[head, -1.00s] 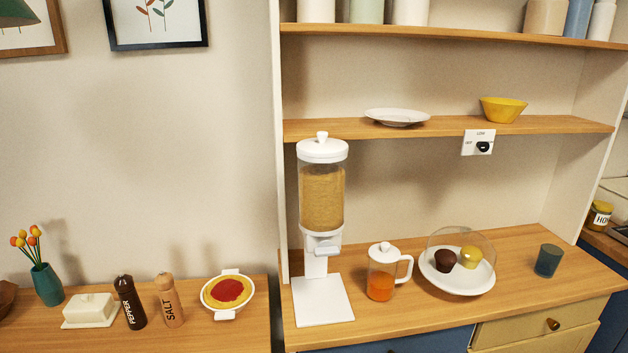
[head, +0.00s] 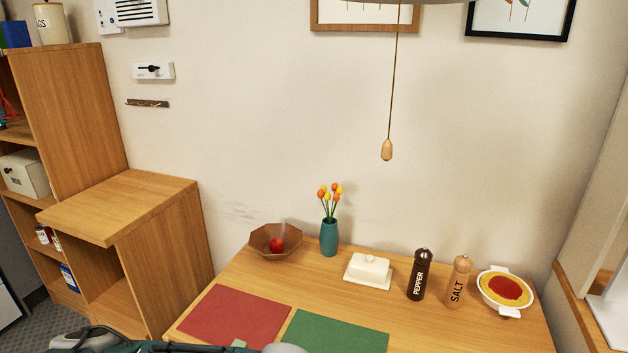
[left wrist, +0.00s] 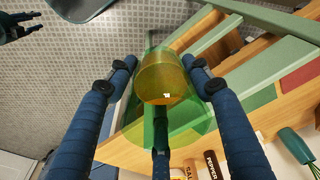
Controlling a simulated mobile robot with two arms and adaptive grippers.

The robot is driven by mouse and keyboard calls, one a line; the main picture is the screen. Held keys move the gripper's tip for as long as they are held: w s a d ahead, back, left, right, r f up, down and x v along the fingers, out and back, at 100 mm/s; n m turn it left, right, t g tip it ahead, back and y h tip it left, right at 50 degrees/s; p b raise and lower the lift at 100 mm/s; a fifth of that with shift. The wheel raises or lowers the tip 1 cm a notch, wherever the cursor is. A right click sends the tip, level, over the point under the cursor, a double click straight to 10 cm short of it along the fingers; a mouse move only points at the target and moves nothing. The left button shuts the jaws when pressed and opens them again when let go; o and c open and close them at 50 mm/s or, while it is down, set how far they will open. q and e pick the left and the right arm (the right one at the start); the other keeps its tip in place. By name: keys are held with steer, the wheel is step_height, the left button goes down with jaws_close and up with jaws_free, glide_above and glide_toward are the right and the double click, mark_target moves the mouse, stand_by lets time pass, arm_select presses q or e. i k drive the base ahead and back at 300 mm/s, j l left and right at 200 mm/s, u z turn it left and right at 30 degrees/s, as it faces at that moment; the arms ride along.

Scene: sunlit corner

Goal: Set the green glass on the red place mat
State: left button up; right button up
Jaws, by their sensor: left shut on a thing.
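The green glass (left wrist: 190,105) is see-through, with an amber filling inside, in the left wrist view. My left gripper (left wrist: 160,80) is shut on it, one blue finger on each side. The red place mat (head: 235,315) lies bare at the table's front left in the head view; a piece of it also shows at the right of the left wrist view (left wrist: 298,76). In the left wrist view the glass is apart from this mat. My right gripper (left wrist: 22,25) shows at the top left corner of the left wrist view, dark fingers spread and empty.
A green mat (head: 335,335) lies right of the red one. Behind stand a brown bowl (head: 268,245) with a red fruit, a teal vase (head: 329,238), a butter dish (head: 368,270), pepper (head: 420,275) and salt (head: 458,282) mills. Sage green bars (left wrist: 240,55) cross near the table edge.

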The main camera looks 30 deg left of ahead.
mark_target(236, 318)
steer(key=i+j+u, duration=0.1)
steer(key=j, duration=0.35)
steer(key=i+j+u, duration=0.1)
steer(key=j, duration=0.3)
steer(key=i+j+u, duration=0.1)
steer(key=i+j, duration=0.15)
steer(key=j, duration=0.15)
steer(key=i+j+u, duration=0.1)
steer(key=j, duration=0.3)
steer(key=i, duration=0.05)
